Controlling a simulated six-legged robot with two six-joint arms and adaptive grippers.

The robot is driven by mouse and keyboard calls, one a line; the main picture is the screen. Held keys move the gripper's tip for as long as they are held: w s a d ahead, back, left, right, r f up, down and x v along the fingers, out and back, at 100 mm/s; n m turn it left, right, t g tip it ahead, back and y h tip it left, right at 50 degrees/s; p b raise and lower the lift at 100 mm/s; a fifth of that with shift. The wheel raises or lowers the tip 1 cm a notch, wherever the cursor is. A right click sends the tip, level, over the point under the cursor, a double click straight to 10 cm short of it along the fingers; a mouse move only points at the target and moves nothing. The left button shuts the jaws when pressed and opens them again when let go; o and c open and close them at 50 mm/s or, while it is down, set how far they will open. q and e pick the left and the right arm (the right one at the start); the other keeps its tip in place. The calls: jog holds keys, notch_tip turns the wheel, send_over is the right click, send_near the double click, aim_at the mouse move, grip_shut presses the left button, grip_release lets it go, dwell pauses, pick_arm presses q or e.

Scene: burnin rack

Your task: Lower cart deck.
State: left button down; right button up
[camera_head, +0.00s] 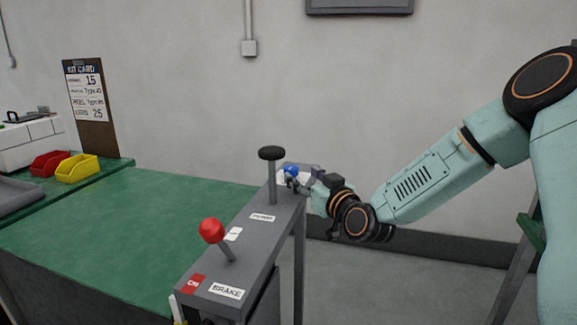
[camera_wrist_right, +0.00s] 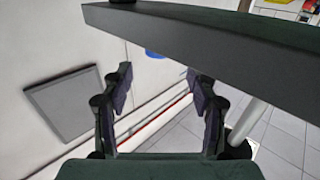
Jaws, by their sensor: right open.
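A grey console (camera_head: 262,235) carries a red-ball lever (camera_head: 212,231) by a BRAKE label (camera_head: 227,291) and a black-knobbed lever (camera_head: 271,154) by a POWER label (camera_head: 263,217). A blue knob (camera_head: 291,171) shows at its far end. My right gripper (camera_head: 297,183) is open beside that far end, close to the blue knob. In the right wrist view its fingers (camera_wrist_right: 160,92) are apart with nothing between them; the blue knob (camera_wrist_right: 153,54) lies beyond, partly hidden by the console edge. A green flat top (camera_head: 130,225) spreads left of the console; I cannot tell whether it is the cart deck.
A red bin (camera_head: 49,164) and a yellow bin (camera_head: 77,168) stand on a green bench at the left. A kit card board (camera_head: 90,105) leans on the wall behind. The floor right of the console is open, with a slanted frame (camera_head: 515,270) at the far right.

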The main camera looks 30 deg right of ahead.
aim_at(290, 167)
jog(key=shift+w+a+r+b, duration=0.1)
jog(key=shift+w+a+b, duration=0.35)
jog(key=shift+w, duration=0.3)
jog(key=w+d, duration=0.1)
jog(key=w+d+f+b, duration=0.1)
jog(key=w, duration=0.1)
jog(key=shift+d, duration=0.2)
jog(key=shift+w+a+r+b, duration=0.2)
jog(key=shift+w+a, duration=0.2)
jog(key=shift+w, duration=0.2)
jog(key=shift+w+a+r+b, duration=0.1)
jog(key=shift+w+a+r, duration=0.1)
jog(key=shift+w+a, duration=0.3)
jog(key=shift+w+d+f, duration=0.15)
jog(key=shift+w+d, duration=0.05)
jog(key=shift+d, duration=0.6)
jog(key=shift+w+a, duration=0.1)
jog(key=shift+a, duration=0.4)
jog(key=shift+c, duration=1.4)
jog(key=shift+d, duration=0.35)
jog(key=c, duration=0.5)
jog(key=shift+a, duration=0.2)
jog(key=shift+c, duration=1.3)
pick_arm(q)
notch_tip(290, 167, down, 3)
jog(key=shift+s+r, duration=0.1)
jog(key=shift+r, duration=0.05)
pick_arm(e)
jog(key=shift+d, duration=0.1)
jog(key=shift+c, duration=0.7)
